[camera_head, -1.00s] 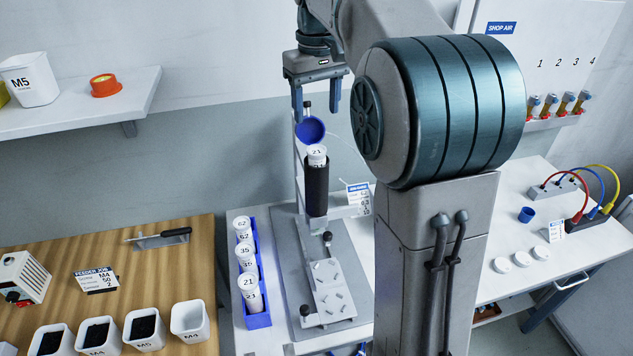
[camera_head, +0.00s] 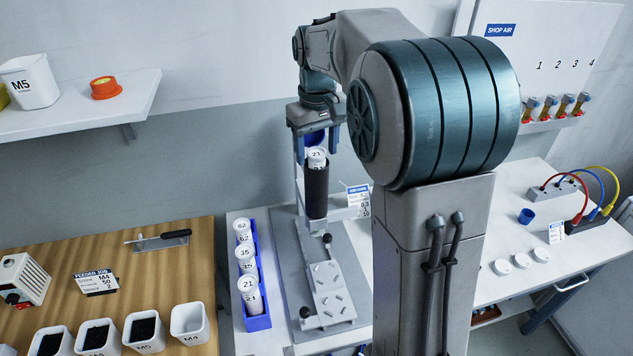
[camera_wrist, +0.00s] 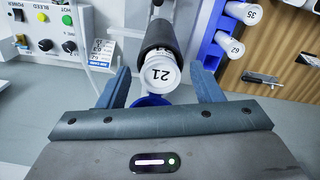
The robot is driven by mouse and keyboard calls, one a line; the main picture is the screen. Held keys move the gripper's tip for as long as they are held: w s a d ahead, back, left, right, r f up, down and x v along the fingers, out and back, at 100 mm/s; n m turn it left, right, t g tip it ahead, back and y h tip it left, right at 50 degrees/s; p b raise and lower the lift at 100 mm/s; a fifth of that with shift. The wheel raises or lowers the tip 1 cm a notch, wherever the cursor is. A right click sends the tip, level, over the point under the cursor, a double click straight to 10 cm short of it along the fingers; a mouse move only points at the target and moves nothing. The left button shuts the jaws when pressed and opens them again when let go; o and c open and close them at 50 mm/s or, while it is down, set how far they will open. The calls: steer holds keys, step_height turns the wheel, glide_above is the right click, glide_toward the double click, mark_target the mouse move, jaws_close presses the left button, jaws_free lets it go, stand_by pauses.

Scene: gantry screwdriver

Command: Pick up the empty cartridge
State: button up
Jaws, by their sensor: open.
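My gripper (camera_head: 316,152) is open above and around the cartridge's top, one finger on each side. Whether the cartridge is empty cannot be seen.
A blue rack (camera_head: 259,321) left of the gantry holds cartridges marked 62, 35 and 21. The wooden table (camera_head: 120,265) at left carries several white bins. A control panel (camera_wrist: 45,30) and a label card (camera_head: 358,192) are close to the sleeve.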

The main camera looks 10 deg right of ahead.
jaws_close()
steer(key=shift+r, duration=0.1)
